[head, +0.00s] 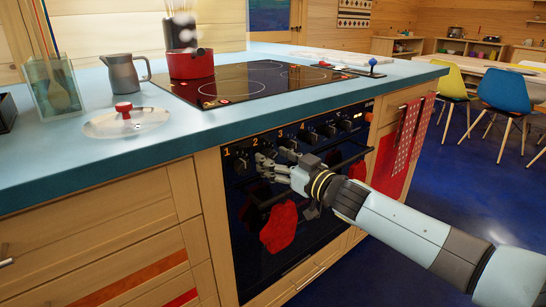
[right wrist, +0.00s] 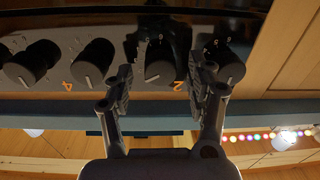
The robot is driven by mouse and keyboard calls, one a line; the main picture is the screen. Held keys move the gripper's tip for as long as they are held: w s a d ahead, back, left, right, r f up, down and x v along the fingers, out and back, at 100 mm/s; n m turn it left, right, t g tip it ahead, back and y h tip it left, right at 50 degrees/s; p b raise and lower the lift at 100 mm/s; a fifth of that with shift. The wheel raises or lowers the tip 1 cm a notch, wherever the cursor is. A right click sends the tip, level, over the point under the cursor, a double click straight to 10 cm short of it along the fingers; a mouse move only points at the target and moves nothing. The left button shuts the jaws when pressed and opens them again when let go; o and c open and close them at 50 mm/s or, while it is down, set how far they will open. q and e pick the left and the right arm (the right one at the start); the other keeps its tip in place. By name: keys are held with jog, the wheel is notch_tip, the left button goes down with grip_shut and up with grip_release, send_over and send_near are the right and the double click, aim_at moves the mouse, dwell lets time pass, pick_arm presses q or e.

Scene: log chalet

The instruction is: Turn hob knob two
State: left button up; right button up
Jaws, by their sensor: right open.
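Hob knob two (right wrist: 160,62) is a dark round knob with a pale pointer line, beside an orange 2 on the black oven front. In the head view my right gripper (head: 274,162) is at the panel below the orange 2 and partly hides the knob there. My left gripper is out of view.
Knob three (right wrist: 93,63) and knob one (right wrist: 225,62) sit close outside the fingers. A red mitt (head: 280,226) hangs at the oven front below my gripper. Above are the black hob (head: 255,82), a red pot (head: 190,65) and a glass lid (head: 127,122).

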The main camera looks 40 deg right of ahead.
jog(key=shift+w, duration=0.45)
jog(key=shift+c, duration=0.2)
jog(key=c, duration=1.1)
jog(key=shift+n, duration=0.3)
jog(key=n+p, duration=0.1)
jog(key=n, duration=0.4)
jog(key=shift+a, duration=0.1)
jog(key=n, duration=0.6)
jog(key=shift+f+b, duration=0.1)
jog(key=shift+b, duration=0.2)
